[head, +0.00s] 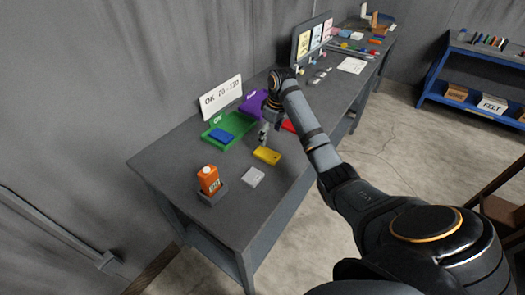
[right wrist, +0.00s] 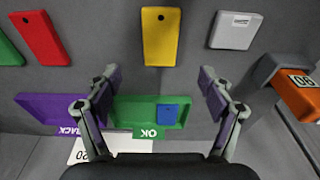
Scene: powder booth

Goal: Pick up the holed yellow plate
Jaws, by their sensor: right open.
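The yellow plate (head: 267,155) lies flat on the grey table, in front of the green tray. In the right wrist view the yellow plate (right wrist: 161,40) is upper middle, with one dark hole near its end. My right gripper (head: 264,138) is just behind the plate in the head view, apart from it. In the right wrist view my right gripper (right wrist: 156,85) has its fingers wide apart with nothing between them. The plate lies beyond the fingertips. My left gripper is not in view.
A green OK tray (right wrist: 120,112) holds a blue plate (right wrist: 168,114). A purple tray (right wrist: 50,108), a red plate (right wrist: 40,38) and a light grey plate (right wrist: 235,30) lie around. An orange carton (head: 208,180) stands in a grey holder (head: 212,198). A sign (head: 221,97) stands behind.

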